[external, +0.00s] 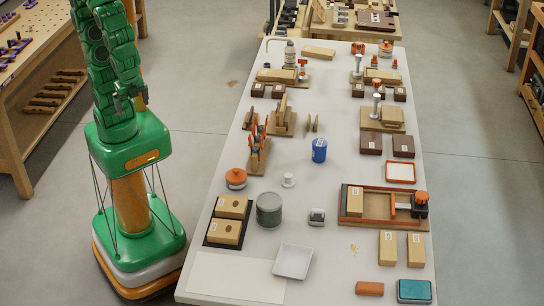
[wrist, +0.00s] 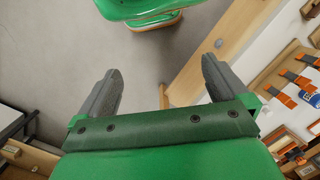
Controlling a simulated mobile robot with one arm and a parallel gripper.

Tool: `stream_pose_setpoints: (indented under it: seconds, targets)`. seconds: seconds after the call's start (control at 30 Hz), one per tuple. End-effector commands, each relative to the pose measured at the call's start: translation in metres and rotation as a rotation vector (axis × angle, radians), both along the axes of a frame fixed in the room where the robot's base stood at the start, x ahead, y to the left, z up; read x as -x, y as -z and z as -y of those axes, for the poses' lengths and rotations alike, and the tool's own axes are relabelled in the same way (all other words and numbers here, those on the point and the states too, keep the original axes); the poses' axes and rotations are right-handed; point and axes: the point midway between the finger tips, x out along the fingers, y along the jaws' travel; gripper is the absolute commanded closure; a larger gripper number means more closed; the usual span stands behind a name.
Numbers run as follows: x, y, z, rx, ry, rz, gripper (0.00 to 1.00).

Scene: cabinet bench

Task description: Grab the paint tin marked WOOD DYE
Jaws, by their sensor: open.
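A grey-green cylindrical tin (external: 269,210) stands upright on the near half of the long white bench in the external view. A blue cylindrical tin (external: 319,150) with a small pale label stands upright farther back, near the bench's middle. The lettering on both is too small to read, so I cannot tell which is marked WOOD DYE. My gripper (wrist: 161,68) is open in the wrist view, with nothing between its two dark fingers. My arm is folded up above my base, left of the bench and apart from both tins.
Two tan blocks in a dark tray (external: 209,240) stand left of the grey-green tin. A white square dish (external: 293,262) lies in front of it. An orange-lidded pot (external: 236,178) and a wooden tool rack (external: 258,160) stand nearby. Grey floor separates the bench from a wooden workbench (external: 17,160).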

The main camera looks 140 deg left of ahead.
Motion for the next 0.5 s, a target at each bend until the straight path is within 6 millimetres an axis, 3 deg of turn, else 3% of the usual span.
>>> stream_pose_setpoints:
  seconds: [0.5]
  targets:
    - [-0.090, 0.008, -0.091, -0.282, 0.211, -0.097, 0.00]
